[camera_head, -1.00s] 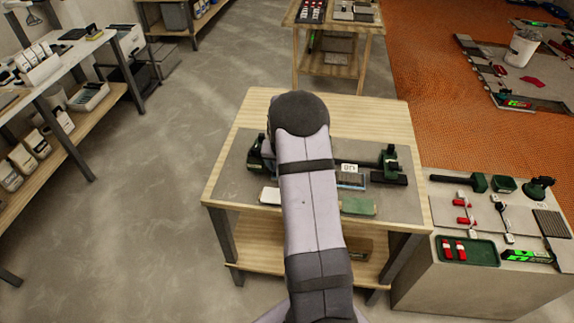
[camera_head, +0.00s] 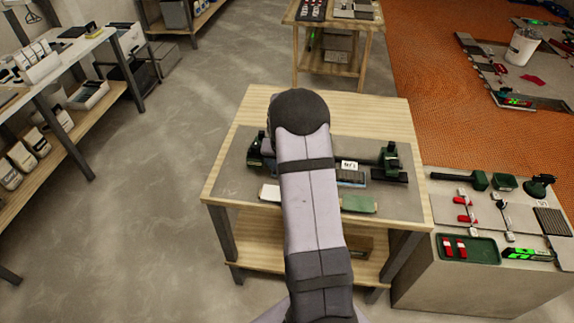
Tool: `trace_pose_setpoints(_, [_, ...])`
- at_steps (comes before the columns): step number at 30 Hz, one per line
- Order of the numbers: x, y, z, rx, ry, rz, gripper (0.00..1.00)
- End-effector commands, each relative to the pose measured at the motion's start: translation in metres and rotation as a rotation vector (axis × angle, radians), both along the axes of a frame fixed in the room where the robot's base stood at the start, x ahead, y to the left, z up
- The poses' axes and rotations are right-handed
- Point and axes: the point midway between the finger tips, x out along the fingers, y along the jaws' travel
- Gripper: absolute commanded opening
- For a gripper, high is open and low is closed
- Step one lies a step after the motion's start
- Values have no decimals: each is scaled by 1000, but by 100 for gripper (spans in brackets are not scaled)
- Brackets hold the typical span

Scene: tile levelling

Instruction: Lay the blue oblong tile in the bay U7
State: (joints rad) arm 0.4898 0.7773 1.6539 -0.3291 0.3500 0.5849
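My arm reaches across the wooden table and hides the middle of its grey mat (camera_head: 235,178). My gripper is hidden behind the arm, so its fingers and anything in them do not show. Right of the arm, a small white card (camera_head: 349,165) with dark marks too small to read surely stands above a dark piece with a thin blue edge (camera_head: 352,183). I cannot tell whether this is the blue oblong tile or a bay. A green tile (camera_head: 359,204) and a white tile (camera_head: 269,194) lie near the mat's front edge.
A dark green tool (camera_head: 389,157) and a dark flat block (camera_head: 390,176) sit at the mat's right. The table's back (camera_head: 375,115) is bare wood. A side bench at right holds a green tray (camera_head: 468,249) with red-and-white pieces.

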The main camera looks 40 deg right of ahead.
Motion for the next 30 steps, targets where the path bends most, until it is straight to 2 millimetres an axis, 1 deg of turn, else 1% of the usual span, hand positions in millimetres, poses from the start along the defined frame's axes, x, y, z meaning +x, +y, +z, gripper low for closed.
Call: trace_pose_setpoints(30, [0,0,-6,-1,-1,0,65])
